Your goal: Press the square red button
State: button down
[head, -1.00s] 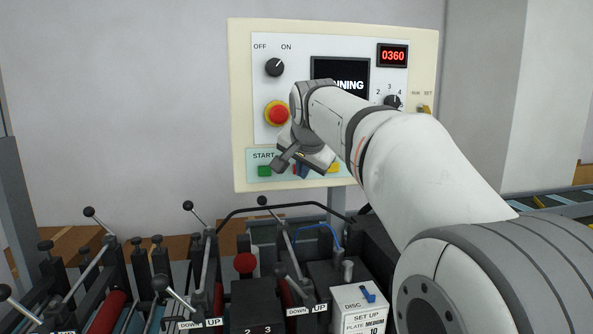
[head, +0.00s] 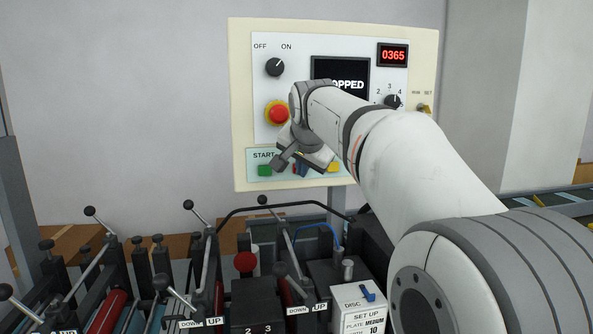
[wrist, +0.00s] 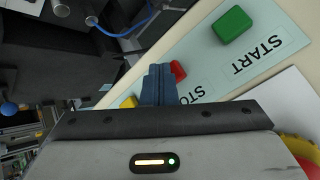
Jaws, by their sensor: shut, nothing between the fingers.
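The square red button (wrist: 178,71) sits on the pale lower strip of the control panel, beside the lettering that begins STO. In the wrist view my gripper (wrist: 158,72) is shut, its blue fingers together over the red button and hiding part of it. I cannot tell from this view how far the fingertips press in. In the head view my gripper (head: 301,168) is at the panel's lower strip, with the button mostly hidden behind it. The panel's screen (head: 340,82) reads the end of a word, "OPPED".
The green START button (head: 264,170) is left of my gripper and a yellow button (head: 334,168) is right. A round red knob on yellow (head: 277,114) is above. Machinery with levers (head: 245,262) stands below the panel.

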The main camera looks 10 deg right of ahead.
jog(key=shift+s+b, duration=0.4)
jog(key=shift+s, duration=0.45)
jog(key=s+b, duration=0.2)
jog(key=s, duration=0.3)
jog(key=shift+f, duration=0.1)
dwell(0.5)
jog(key=s+f+n+g, duration=0.2)
jog(key=s+f+n, duration=0.2)
jog(key=s+f, duration=0.8)
jog(key=s+f+n+g+y, duration=0.1)
jog(key=s+f+n+g, duration=0.2)
jog(key=s+f, duration=1)
notch_tip(320, 180, down, 6)
jog(key=shift+a+r+n+g, duration=0.15)
jog(key=shift+a+n+g, duration=0.15)
jog(key=shift+n, duration=0.5)
